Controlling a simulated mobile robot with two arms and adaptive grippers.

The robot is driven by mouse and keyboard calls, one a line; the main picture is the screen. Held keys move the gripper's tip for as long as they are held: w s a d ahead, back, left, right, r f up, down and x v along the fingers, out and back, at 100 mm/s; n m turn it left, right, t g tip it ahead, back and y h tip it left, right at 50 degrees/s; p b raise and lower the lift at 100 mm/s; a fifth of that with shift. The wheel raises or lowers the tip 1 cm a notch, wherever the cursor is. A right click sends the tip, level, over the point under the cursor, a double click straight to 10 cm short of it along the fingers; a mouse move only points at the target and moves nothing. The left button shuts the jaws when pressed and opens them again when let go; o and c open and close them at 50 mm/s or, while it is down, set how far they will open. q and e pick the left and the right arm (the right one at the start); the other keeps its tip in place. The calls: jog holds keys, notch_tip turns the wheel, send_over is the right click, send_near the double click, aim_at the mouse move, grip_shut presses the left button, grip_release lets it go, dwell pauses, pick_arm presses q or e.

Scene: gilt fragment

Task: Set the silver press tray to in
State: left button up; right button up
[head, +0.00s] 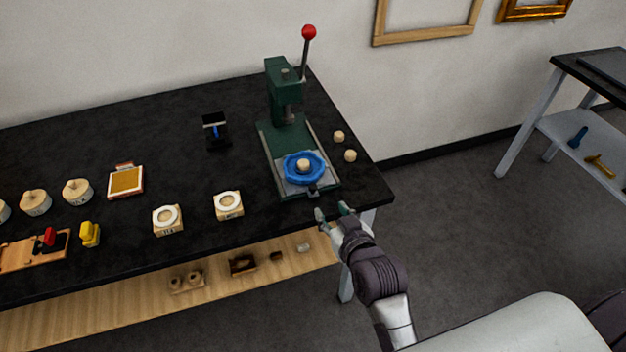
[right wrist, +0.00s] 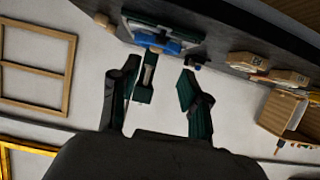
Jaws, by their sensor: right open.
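The green press (head: 284,95) stands near the right end of the black table, its red-knobbed lever upright. Its silver tray (head: 291,188) sits at the front of the base, with a blue ring (head: 288,171) and a pale round piece (head: 304,166) on it. A small dark handle (head: 313,191) juts from the tray's front. My right gripper (head: 334,214) is open and empty, just in front of and right of this handle, apart from it. The right wrist view, turned upside down, shows the open fingers (right wrist: 158,80) with the blue ring (right wrist: 158,43) beyond. My left gripper is out of view.
Two pale round pieces (head: 345,147) lie right of the press. Two white-ringed blocks (head: 228,205) stand to its left, and a small dark stand (head: 215,130) is behind them. A wooden shelf (head: 110,308) runs below the table.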

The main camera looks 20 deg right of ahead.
send_near(314, 188)
jog(key=w, duration=0.2)
jog(key=x, duration=0.3)
jog(key=p+x, duration=0.1)
jog(key=x, duration=0.1)
jog(key=shift+w+f, duration=0.25)
jog(key=shift+f, duration=0.15)
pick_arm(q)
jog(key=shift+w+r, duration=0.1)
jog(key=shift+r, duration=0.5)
pick_arm(e)
jog(key=shift+w+f, duration=0.35)
jog(key=shift+w, duration=0.3)
jog(key=shift+c, duration=0.3)
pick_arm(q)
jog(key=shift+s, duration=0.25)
pick_arm(e)
jog(key=shift+a, duration=0.1)
grip_shut()
